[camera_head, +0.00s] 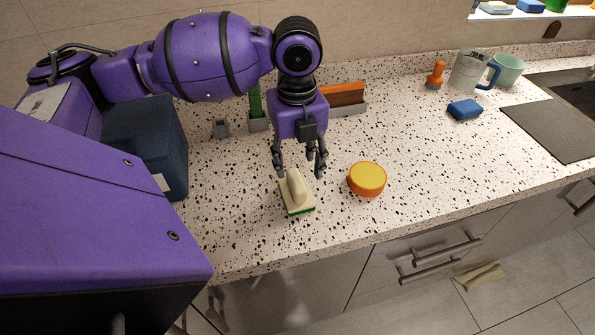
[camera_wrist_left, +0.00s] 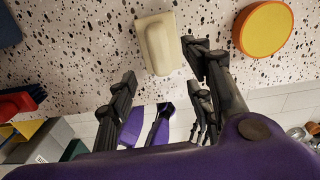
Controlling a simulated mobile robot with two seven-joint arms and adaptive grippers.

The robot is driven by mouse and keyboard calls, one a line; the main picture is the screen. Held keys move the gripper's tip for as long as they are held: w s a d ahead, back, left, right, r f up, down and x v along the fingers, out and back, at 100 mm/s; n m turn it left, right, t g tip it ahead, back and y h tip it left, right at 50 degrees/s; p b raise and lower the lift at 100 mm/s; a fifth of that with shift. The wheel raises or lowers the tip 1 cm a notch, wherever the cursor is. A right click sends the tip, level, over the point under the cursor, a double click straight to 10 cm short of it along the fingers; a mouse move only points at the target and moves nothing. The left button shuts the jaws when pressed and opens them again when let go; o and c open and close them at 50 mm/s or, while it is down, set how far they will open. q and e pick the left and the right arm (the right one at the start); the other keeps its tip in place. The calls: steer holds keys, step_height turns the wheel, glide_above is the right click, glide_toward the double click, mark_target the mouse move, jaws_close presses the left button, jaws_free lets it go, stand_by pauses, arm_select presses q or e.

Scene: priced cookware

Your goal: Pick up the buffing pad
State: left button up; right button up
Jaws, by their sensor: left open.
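A round yellow pad with an orange side (camera_head: 367,178) lies flat on the speckled counter; it also shows in the left wrist view (camera_wrist_left: 266,28). A cream block with a raised grip and green underside (camera_head: 296,199) lies to its left, and it shows in the left wrist view (camera_wrist_left: 158,42). I cannot tell for certain which is the buffing pad; the round one looks most like one. My left gripper (camera_head: 300,172) is open, pointing down, with its fingers around or just above the cream block's grip. Contact cannot be told. My right gripper is not in view.
A dark blue bin (camera_head: 150,150) stands at the left. Behind my gripper is a grey holder with an orange-brown board (camera_head: 345,94). A blue sponge (camera_head: 464,109), an orange-handled tool (camera_head: 436,75) and mugs (camera_head: 509,70) stand right, near the sink. The counter's front edge is close.

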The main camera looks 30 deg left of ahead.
mark_target(297, 178)
arm_select(q)
steer(key=shift+w+a, duration=0.25)
steer(key=shift+w, duration=0.15)
steer(key=shift+w+a+f, duration=0.1)
steer(key=shift+f, duration=0.25)
steer(key=shift+s+d+f, duration=0.1)
steer(key=shift+s+f, duration=0.1)
steer(key=shift+f, duration=0.4)
steer(key=shift+s+d+f, duration=0.1)
steer(key=shift+s+f, duration=0.1)
steer(key=shift+f, duration=0.4)
steer(key=f, duration=0.3)
steer(key=shift+w+a+f, duration=0.2)
steer(key=shift+w+f, duration=0.05)
steer(key=shift+f, duration=0.45)
steer(key=c, duration=1.1)
jaws_close()
steer(key=shift+r, duration=0.7)
steer(key=s+d+r+p, duration=0.1)
steer(key=s+d+r, duration=0.8)
steer(key=d+r, duration=0.2)
steer(key=shift+r, duration=0.3)
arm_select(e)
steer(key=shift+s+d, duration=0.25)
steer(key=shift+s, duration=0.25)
